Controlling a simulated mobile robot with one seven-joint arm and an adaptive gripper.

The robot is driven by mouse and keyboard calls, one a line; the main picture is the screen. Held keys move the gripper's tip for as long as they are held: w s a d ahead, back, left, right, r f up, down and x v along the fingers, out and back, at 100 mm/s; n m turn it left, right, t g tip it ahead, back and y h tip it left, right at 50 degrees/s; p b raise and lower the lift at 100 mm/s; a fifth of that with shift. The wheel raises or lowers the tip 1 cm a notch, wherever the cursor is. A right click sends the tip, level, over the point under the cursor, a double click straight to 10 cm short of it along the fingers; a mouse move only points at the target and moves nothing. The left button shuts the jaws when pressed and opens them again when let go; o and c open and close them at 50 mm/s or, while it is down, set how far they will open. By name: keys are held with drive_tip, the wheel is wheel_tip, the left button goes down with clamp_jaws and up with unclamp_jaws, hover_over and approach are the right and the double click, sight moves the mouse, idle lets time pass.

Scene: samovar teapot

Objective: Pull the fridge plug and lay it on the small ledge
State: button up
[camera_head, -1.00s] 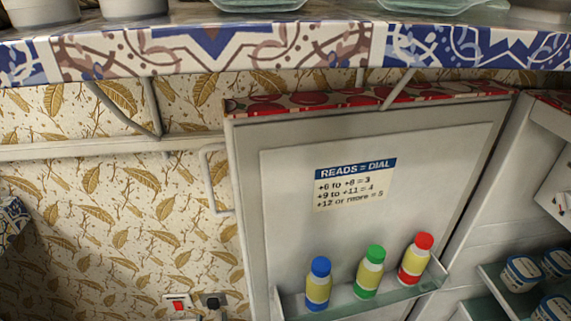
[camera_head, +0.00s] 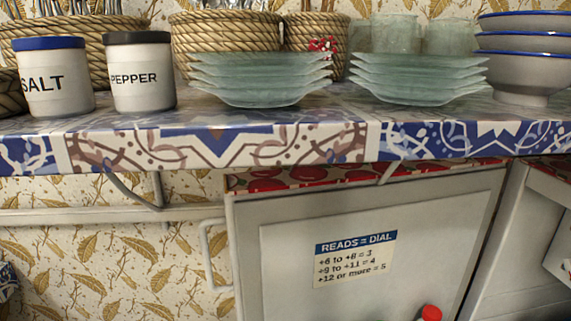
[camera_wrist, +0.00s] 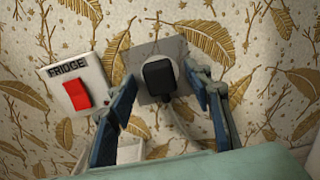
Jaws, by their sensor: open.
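The black plug (camera_wrist: 158,76) sits in the grey wall socket (camera_wrist: 141,55) in the wrist view, with its pale cord hanging below. My gripper (camera_wrist: 162,80) is open, one finger left of the plug and one right. I cannot tell how far the fingertips are from the wall, and I see no contact with the plug. Left of it is a switch plate labelled FRIDGE with a red switch (camera_wrist: 77,94). The plug, socket and gripper are outside the head view. I cannot make out the small ledge for certain in either view.
The head view shows a tiled shelf (camera_head: 240,146) bearing salt and pepper pots (camera_head: 140,78), glass plates (camera_head: 262,78) and bowls (camera_head: 533,52). Below it is a white fridge door (camera_head: 290,220) with a dial note (camera_head: 354,262). A pale rail (camera_head: 80,216) runs along the papered wall.

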drive_tip(key=shift+c, duration=0.5)
clamp_jaws()
idle(0.4)
drive_tip(key=shift+s, duration=0.1)
drive_tip(key=shift+s+d, duration=0.2)
drive_tip(key=shift+s, duration=1.25)
drive_tip(key=shift+s+d, duration=0.15)
drive_tip(key=shift+s, duration=1.25)
